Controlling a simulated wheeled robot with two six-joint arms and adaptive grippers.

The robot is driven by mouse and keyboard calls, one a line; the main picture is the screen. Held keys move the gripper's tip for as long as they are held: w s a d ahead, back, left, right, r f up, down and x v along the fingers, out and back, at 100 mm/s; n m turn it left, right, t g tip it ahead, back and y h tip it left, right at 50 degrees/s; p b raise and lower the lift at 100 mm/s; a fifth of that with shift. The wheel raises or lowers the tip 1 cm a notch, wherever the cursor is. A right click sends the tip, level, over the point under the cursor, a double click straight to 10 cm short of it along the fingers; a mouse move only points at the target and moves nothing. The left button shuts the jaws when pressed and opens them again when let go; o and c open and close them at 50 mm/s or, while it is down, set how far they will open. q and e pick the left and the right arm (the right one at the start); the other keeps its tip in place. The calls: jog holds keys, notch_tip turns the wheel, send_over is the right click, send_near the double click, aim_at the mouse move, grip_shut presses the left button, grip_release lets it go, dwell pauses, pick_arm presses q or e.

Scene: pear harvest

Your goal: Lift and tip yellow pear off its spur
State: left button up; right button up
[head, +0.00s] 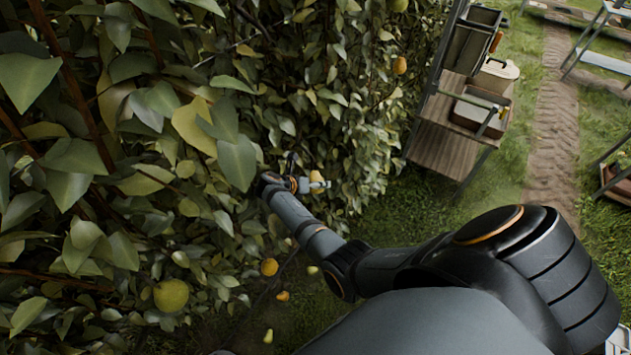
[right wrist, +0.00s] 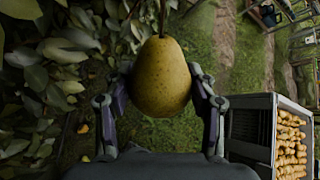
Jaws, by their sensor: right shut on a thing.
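The yellow pear (right wrist: 161,80) fills the middle of the right wrist view, hanging nearly upright with its narrow end up. Its stem runs up from the top towards the top edge of the picture; where it joins the spur I cannot make out. My right gripper (right wrist: 160,92) is shut on the pear, with one finger on each side of it. In the head view the pear (head: 317,176) shows small beside my right gripper (head: 312,185), close against the leafy hedge. My left gripper is not in view.
Leaves (right wrist: 45,75) stand close on the left. Other pears hang in the foliage, one large (head: 171,295) and one small (head: 270,267). A crate of yellow produce (right wrist: 290,103) is at lower right in the wrist view. A wooden stand (head: 445,145) holds boxes beyond the grass.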

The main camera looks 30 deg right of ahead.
jog(key=shift+s+a+p, duration=0.55)
jog(key=shift+s+p, duration=0.25)
jog(key=shift+s+a+f+p, duration=0.2)
jog(key=shift+s+a+p, duration=0.2)
jog(key=shift+s, duration=0.2)
jog(key=shift+s+a+f+p, duration=0.2)
jog(key=shift+s+a+p, duration=0.15)
jog(key=shift+s, duration=0.25)
